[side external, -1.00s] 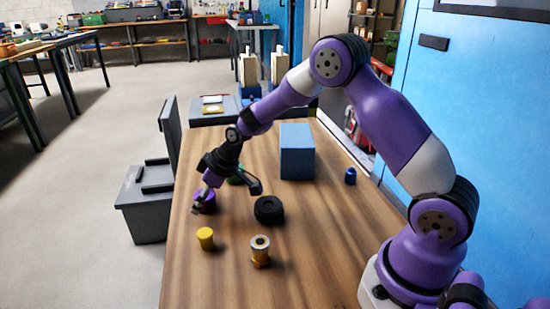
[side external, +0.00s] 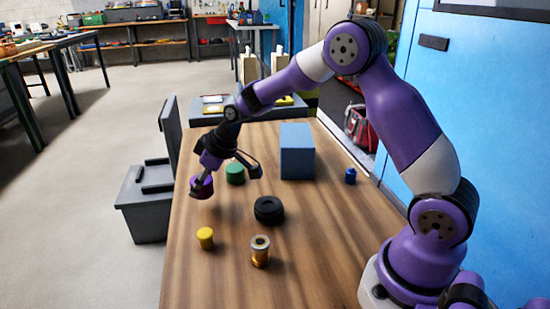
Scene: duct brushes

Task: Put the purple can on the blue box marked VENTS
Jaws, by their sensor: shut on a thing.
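The purple can (side external: 203,188) is in my gripper (side external: 206,183) above the left part of the wooden table. My gripper is shut on it; the fingers hide part of the can. The blue box (side external: 297,152) stands on the table at the back, to the right of my gripper and clear of it. Its top looks bare. I cannot read any marking on it from this view.
A green can (side external: 235,174) stands between my gripper and the box. A black ring (side external: 268,210), a yellow can (side external: 205,238) and a brass-and-silver cylinder (side external: 260,252) stand nearer. A small blue piece (side external: 350,176) is right of the box. A grey bin (side external: 146,205) stands left.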

